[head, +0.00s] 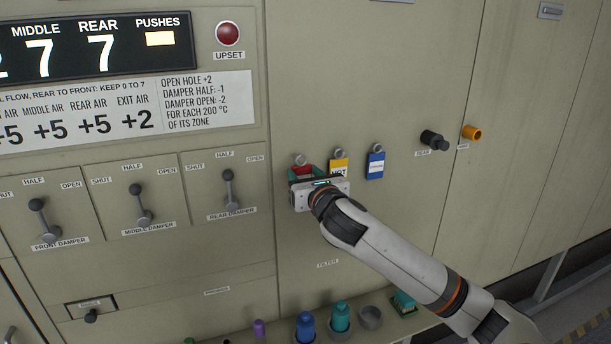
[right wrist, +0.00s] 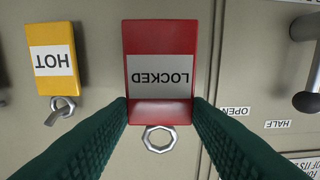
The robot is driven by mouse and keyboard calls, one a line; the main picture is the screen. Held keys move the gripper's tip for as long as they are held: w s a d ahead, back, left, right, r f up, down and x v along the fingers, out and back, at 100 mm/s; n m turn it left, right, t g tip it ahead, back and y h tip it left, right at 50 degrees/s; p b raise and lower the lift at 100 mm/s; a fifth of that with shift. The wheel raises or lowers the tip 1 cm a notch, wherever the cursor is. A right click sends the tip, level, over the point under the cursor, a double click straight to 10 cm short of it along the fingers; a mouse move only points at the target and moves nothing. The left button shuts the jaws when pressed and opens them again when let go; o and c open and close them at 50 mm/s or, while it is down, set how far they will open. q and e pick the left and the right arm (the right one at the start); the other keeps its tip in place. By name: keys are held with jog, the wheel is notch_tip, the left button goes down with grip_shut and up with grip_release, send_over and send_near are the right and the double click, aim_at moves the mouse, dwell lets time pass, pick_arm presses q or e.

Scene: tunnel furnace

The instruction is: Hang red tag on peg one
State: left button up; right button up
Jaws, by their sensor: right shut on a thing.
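The red tag (right wrist: 160,40), with a white LOCKED label, is between the dark green fingers of my right gripper (right wrist: 161,106). In the head view the gripper (head: 308,176) is at the panel, and only a little of the red tag (head: 301,170) shows behind it. The leftmost peg (head: 301,159) is just above the tag. In the upside-down right wrist view this peg's ring (right wrist: 158,139) lies right beside the tag's top edge. I cannot tell whether the tag is on the peg. My left gripper is not in view.
A yellow HOT tag (head: 339,168) and a blue tag (head: 375,165) hang on the pegs to the right. Damper levers (head: 228,190) are to the left. Below, a ledge holds a blue bottle (head: 305,327), a teal bottle (head: 340,317) and other small items. A black knob (head: 433,139) sticks out further right.

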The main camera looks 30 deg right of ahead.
aim_at(302, 173)
jog(key=shift+w, duration=0.2)
jog(key=shift+x, duration=0.9)
jog(key=shift+w+d, duration=0.1)
jog(key=shift+w+f, duration=0.2)
jog(key=shift+w, duration=0.2)
jog(key=shift+w+d+f, duration=0.1)
jog(key=shift+w+f, duration=0.05)
jog(key=shift+f, duration=0.2)
dwell(0.8)
jog(key=o, duration=1)
jog(key=shift+o, duration=0.2)
